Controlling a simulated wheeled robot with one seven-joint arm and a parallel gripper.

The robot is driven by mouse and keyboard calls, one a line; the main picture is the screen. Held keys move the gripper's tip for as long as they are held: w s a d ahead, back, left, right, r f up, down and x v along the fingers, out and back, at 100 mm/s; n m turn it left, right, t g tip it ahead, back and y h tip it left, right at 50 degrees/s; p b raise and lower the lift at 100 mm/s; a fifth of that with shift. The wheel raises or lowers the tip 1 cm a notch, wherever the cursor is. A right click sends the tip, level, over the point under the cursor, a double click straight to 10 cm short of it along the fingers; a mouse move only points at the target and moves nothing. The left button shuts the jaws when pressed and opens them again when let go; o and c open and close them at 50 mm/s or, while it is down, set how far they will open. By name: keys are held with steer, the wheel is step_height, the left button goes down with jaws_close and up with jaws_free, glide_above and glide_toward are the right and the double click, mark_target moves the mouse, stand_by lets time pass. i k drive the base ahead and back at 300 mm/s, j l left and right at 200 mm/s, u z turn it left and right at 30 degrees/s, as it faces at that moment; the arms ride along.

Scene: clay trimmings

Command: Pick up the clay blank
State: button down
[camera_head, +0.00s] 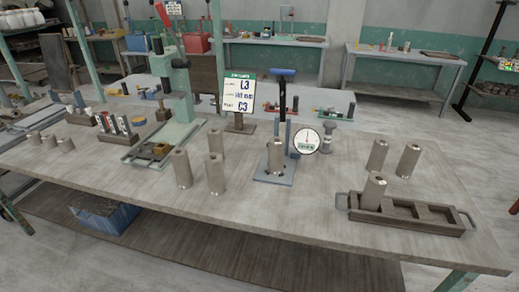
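Several tall grey-brown cylinders that look like clay blanks stand upright on the wooden table (310,213). Left of the middle are a front-left cylinder (181,169), a front-right cylinder (215,174) and a rear cylinder (215,141). Another cylinder (276,156) stands on the blue base plate (262,176) of a fixture with a black post. Two more, a right cylinder (408,161) and its left neighbour (377,155), stand behind the tray. One cylinder (373,192) stands in the tray's left compartment. I cannot tell which one the task means. My gripper is not in view.
The handled wooden tray (430,226) has empty compartments at its middle and right. A round dial gauge (307,141) stands beside the fixture. A green press (178,90), a sign (238,93) and short cylinders (49,141) are further left. The table's front middle is clear.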

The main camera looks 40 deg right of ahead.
mark_target(277, 144)
steer(key=i+l+u, duration=0.25)
steer(key=i+l, duration=0.15)
steer(key=i+l+u, duration=0.25)
steer(key=i+l, duration=0.15)
